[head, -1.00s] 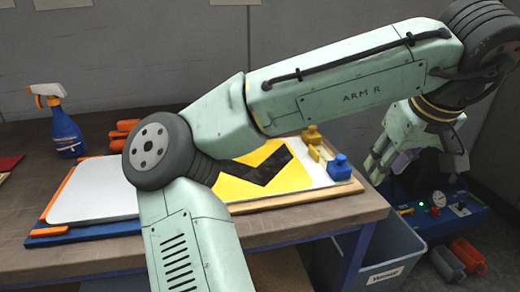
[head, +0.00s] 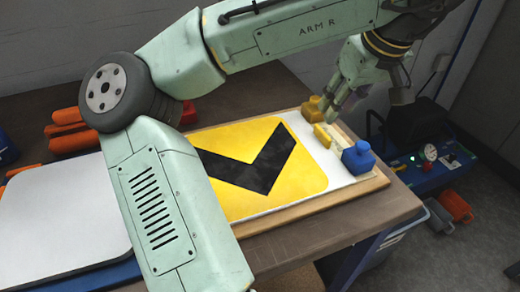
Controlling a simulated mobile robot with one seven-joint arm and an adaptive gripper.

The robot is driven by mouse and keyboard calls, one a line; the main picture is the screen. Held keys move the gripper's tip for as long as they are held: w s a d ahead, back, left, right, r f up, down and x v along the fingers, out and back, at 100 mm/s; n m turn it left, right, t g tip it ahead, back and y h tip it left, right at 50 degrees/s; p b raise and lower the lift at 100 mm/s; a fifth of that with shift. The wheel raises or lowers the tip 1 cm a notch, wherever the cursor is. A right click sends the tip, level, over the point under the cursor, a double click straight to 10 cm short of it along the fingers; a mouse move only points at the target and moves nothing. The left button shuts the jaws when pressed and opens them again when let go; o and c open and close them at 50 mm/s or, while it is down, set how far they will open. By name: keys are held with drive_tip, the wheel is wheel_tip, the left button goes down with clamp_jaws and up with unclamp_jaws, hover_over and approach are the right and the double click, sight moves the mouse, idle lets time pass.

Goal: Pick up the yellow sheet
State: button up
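The yellow sheet (head: 235,135) is a rounded square with a black chevron (head: 262,172). It lies flat on a white panel set on a wooden board (head: 320,205). My arm crosses in front and hides its left part. My gripper (head: 366,103) is at the upper right, beyond the sheet's right edge and above the board's far right corner. Its two fingers are spread apart and nothing shows between them. The near finger is close to an ochre block (head: 313,108); I cannot tell if they touch.
A small yellow block (head: 323,136) and a blue block (head: 358,157) stand along the board's right side. A white panel (head: 60,225) lies at left. Orange objects (head: 70,132) lie behind it. A blue unit with a gauge (head: 432,160) stands right of the table.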

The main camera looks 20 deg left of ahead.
sight(322, 130)
drive_tip(key=p+x, duration=0.1)
drive_tip(key=x, duration=0.7)
drive_tip(key=shift+s+a+f+p, duration=0.1)
drive_tip(key=shift+a+f+p, duration=0.05)
drive_tip(key=shift+p, duration=0.15)
drive_tip(key=shift+c, duration=0.6)
clamp_jaws()
